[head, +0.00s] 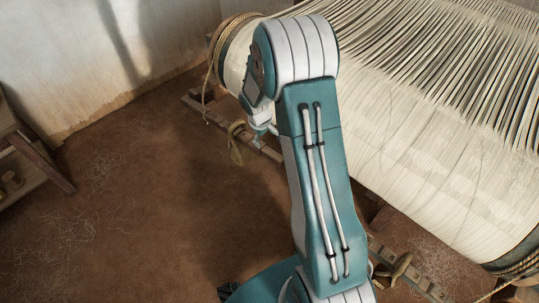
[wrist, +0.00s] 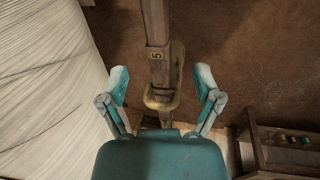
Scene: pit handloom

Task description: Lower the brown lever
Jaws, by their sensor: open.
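In the wrist view, a brown wooden bar (wrist: 156,22) comes down from the top edge, with a small plate marked 5. A worn, brass-coloured loop (wrist: 163,98) surrounds the bar's lower end. This bar looks like the brown lever, though I cannot be sure. My gripper (wrist: 162,80) is open, one finger on each side of the bar and loop, with visible gaps on both sides. In the head view, my gripper (head: 261,130) is mostly hidden behind my arm, near a brass-coloured loop (head: 236,143) on a low wooden rail (head: 269,152).
A large roll of pale warp threads (head: 430,120) fills the right of the head view, close to my arm. A second loop (head: 400,268) sits on another rail at lower right. A wooden bench (head: 38,160) stands at left. The earthen floor between is mostly clear, with loose thread.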

